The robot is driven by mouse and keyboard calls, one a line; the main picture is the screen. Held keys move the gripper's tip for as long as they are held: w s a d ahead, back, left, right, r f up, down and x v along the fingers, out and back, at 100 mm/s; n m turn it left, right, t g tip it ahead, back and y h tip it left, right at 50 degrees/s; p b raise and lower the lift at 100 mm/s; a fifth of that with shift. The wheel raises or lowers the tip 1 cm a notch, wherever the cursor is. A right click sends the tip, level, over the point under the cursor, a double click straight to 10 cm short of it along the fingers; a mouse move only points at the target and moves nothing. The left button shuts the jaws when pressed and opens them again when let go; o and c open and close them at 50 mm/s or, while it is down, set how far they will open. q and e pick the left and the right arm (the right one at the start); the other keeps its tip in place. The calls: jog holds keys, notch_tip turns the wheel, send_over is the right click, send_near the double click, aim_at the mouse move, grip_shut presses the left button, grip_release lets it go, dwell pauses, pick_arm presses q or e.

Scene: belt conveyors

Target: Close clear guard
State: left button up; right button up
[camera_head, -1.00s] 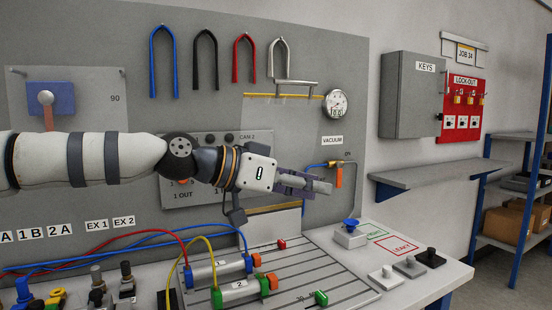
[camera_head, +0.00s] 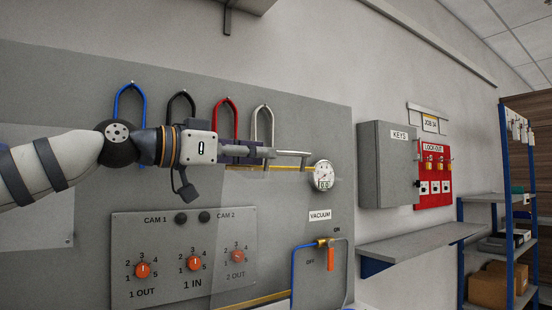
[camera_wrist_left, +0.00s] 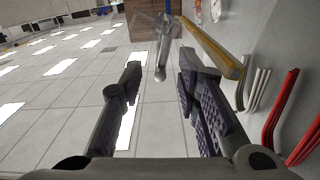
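The clear guard (camera_wrist_left: 205,52) is a see-through sheet beside a yellow strip (camera_head: 290,169) on the grey wall panel. In the left wrist view it stands out from the panel, raised. Its metal bar handle (camera_head: 293,153) shows above the strip in the head view. My left gripper (camera_head: 268,152) points right along the panel, its tips close to the handle's left end. In the left wrist view its two fingers are spread apart and empty, with the handle (camera_wrist_left: 163,60) ahead between the tips; contact cannot be told. My right gripper is not in view.
Blue, black, red and grey hooks (camera_head: 264,128) hang behind my left gripper. A round vacuum gauge (camera_head: 323,175) sits right of the handle. Below are a dial plate (camera_head: 165,260) and an orange-handled valve (camera_head: 331,258). A key cabinet (camera_head: 388,165) and shelf (camera_head: 425,243) are at right.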

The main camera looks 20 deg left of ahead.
pick_arm(q)
jog(key=x, duration=0.4)
jog(key=shift+r, duration=0.15)
grip_shut()
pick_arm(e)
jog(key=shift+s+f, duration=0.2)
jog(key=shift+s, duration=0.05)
